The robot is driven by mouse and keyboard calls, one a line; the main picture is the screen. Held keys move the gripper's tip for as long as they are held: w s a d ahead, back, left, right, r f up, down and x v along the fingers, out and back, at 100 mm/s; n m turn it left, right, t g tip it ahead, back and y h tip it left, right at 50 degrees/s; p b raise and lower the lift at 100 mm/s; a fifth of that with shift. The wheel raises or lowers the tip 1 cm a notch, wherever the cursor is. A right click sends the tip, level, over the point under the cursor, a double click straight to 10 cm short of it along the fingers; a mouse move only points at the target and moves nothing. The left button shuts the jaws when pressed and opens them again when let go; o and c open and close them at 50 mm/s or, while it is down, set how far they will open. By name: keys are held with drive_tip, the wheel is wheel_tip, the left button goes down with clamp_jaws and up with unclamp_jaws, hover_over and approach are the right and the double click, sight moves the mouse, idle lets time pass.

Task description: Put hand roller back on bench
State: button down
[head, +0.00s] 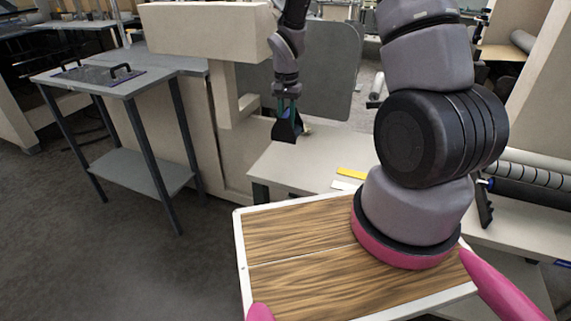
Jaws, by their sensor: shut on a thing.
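My gripper (288,128) is in the upper middle of the head view, pointing down over the far left part of a pale bench (278,172). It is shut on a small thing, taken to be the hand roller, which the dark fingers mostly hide. A little blue shows between the fingers, and a small yellowish bit shows just right of the fingertips. I cannot tell whether the held thing touches the bench top.
A yellow strip (354,173) and a white strip (343,186) lie on the bench to the right. A beige machine frame (225,95) stands close behind and left of my gripper. A grey side table (105,78) with a handled plate stands at left. The bench's front middle is clear.

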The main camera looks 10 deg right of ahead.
drive_tip(key=shift+a+f, duration=0.3)
drive_tip(key=shift+m, duration=0.3)
wheel_tip(320, 180, down, 10)
drive_tip(key=shift+s+a+r, duration=0.1)
